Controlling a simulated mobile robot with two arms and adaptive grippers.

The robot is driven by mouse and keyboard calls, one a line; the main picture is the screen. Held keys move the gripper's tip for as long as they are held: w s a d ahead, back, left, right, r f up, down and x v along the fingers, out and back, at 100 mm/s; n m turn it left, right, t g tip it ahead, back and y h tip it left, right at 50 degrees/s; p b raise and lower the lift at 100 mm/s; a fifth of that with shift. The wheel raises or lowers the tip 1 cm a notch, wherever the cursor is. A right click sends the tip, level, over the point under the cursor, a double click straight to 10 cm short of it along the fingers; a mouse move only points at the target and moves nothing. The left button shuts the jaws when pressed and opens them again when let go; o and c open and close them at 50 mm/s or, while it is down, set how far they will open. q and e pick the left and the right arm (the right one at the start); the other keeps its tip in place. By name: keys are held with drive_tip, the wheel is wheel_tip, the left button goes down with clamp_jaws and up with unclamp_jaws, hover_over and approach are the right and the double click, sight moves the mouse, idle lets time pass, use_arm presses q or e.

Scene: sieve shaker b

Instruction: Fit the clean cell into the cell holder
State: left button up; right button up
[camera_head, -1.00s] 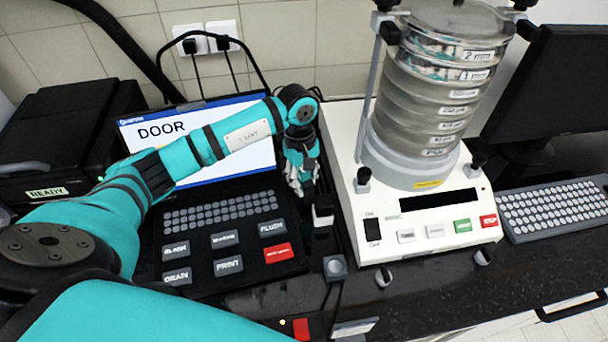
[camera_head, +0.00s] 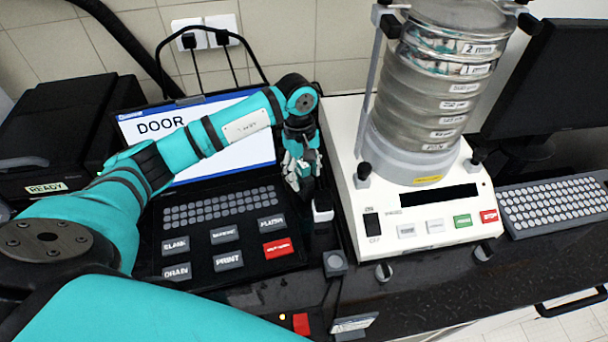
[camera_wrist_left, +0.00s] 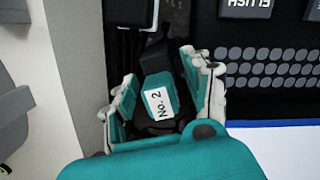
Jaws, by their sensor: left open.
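My left gripper (camera_head: 299,176) is open in the head view, low between the black keypad console and the sieve shaker. In the left wrist view its two fingers (camera_wrist_left: 163,85) stand apart. A teal part labelled "No. 2" (camera_wrist_left: 160,102) shows between them; I cannot tell whether it is part of the gripper. I cannot clearly identify the clean cell or the cell holder. My right gripper is not in view.
The sieve shaker (camera_head: 410,205) with its sieve stack (camera_head: 430,90) stands close right of the gripper. The keypad console (camera_head: 225,215) and a screen reading "DOOR" are at left. A grey block (camera_head: 335,262) lies near the front. A keyboard (camera_head: 560,203) is at right.

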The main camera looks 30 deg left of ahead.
sight(301, 162)
use_arm(q)
drive_tip(key=r+b, duration=0.1)
drive_tip(key=r, duration=0.2)
drive_tip(key=r+b, duration=0.1)
drive_tip(key=r, duration=0.2)
drive_tip(key=a+r+b, duration=0.1)
drive_tip(key=r, duration=0.2)
drive_tip(key=shift+w+r, duration=0.35)
drive_tip(key=shift+o, duration=0.4)
drive_tip(key=shift+r+b, duration=0.3)
drive_tip(key=shift+r, duration=0.1)
wheel_tip(301, 162, up, 5)
drive_tip(key=y, duration=0.1)
drive_tip(key=shift+t, duration=0.3)
wheel_tip(301, 162, down, 12)
drive_tip(key=p, duration=0.3)
drive_tip(key=shift+r, duration=0.15)
drive_tip(key=shift+s+f+p, duration=0.1)
drive_tip(key=shift+f+p, duration=0.15)
drive_tip(key=shift+p, duration=0.15)
drive_tip(key=f+p, duration=0.1)
drive_tip(key=f, duration=0.2)
drive_tip(key=f+p, duration=0.1)
drive_tip(key=shift+s+d+f+p, duration=0.15)
drive_tip(key=shift+s+d+p, duration=0.05)
drive_tip(key=shift+d+p, duration=0.15)
drive_tip(key=shift+f, duration=0.3)
drive_tip(key=shift+w+r, duration=0.1)
clamp_jaws()
